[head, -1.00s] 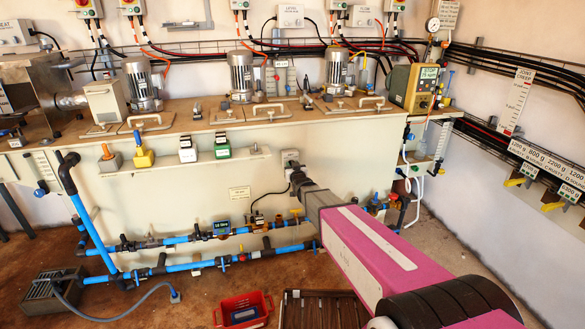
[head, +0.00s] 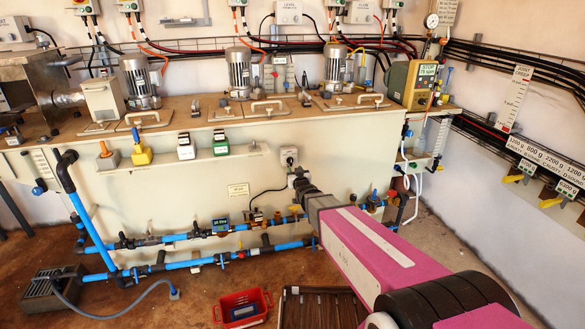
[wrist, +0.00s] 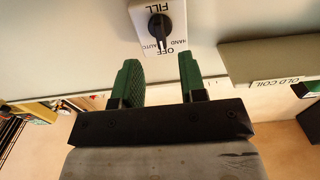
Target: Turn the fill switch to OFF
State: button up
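The fill switch is a white box with a black rotary knob (wrist: 158,28) at the top of the wrist view. Its label reads FILL, with HAND, AUTO and OFF around the knob, upside down here. The switch box (head: 289,153) also shows on the cream panel in the head view. My gripper (wrist: 159,70) is open and empty, its green-padded fingers apart, just below the switch in the picture and not touching the knob. In the head view my gripper's tip is just below the box.
A ledge labelled OLD COIL (wrist: 278,84) is at the right of the wrist view. Blue pipes (head: 190,264) with valves run along the panel's foot. A red crate (head: 216,314) stands on the floor.

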jog(key=v, duration=0.3)
jog(key=shift+s+d, duration=0.1)
jog(key=shift+s, duration=0.2)
jog(key=s+d+f+m+g+h, duration=0.1)
jog(key=s+d+f+g+h, duration=0.1)
jog(key=s+d+f+g, duration=0.4)
jog(key=s+d+f+m+g+h, duration=0.1)
jog(key=s+d+g+h, duration=0.15)
jog(key=d, duration=0.45)
jog(key=s+d+g, duration=0.3)
jog(key=s+g, duration=0.1)
jog(key=s, duration=0.3)
jog(key=s+d+m+g, duration=0.1)
jog(key=s+d+g, duration=0.3)
jog(key=s, duration=0.4)
jog(key=shift+s+d+f+g, duration=0.2)
jog(key=shift+d+f+g, duration=0.15)
jog(key=shift+g, duration=0.1)
jog(key=shift+h, duration=0.25)
